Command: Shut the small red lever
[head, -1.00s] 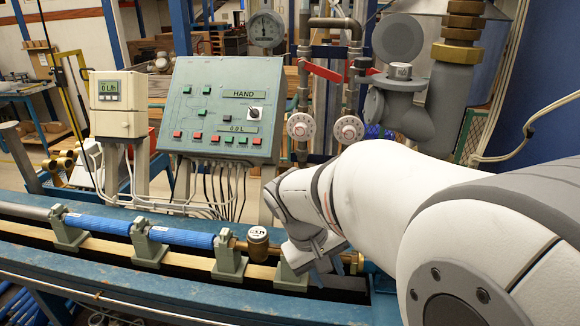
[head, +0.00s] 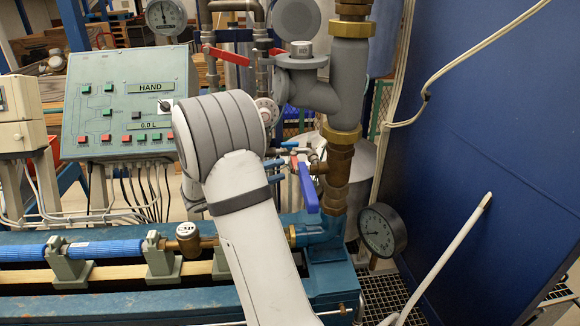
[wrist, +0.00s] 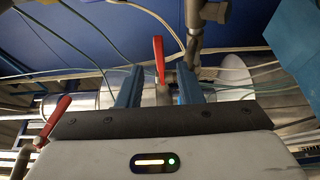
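In the wrist view my gripper (wrist: 157,90) is open, with its two blue-grey fingers apart. A thin red lever (wrist: 158,60) stands upright between the fingers in the picture; I cannot tell how deep it is between them, and no contact shows. A second red lever (wrist: 54,121) lies at the left of that view, on a grey valve. My arm hides my gripper there. I cannot tell which wrist-view lever matches it.
A blue lever (head: 307,188) hangs just below the small red one. Larger red handles (head: 226,55) sit on the upper pipes. A thick grey and brass pipe (head: 337,100), a round gauge (head: 383,231) and the control panel (head: 128,100) surround the arm. A blue wall (head: 490,130) fills the right.

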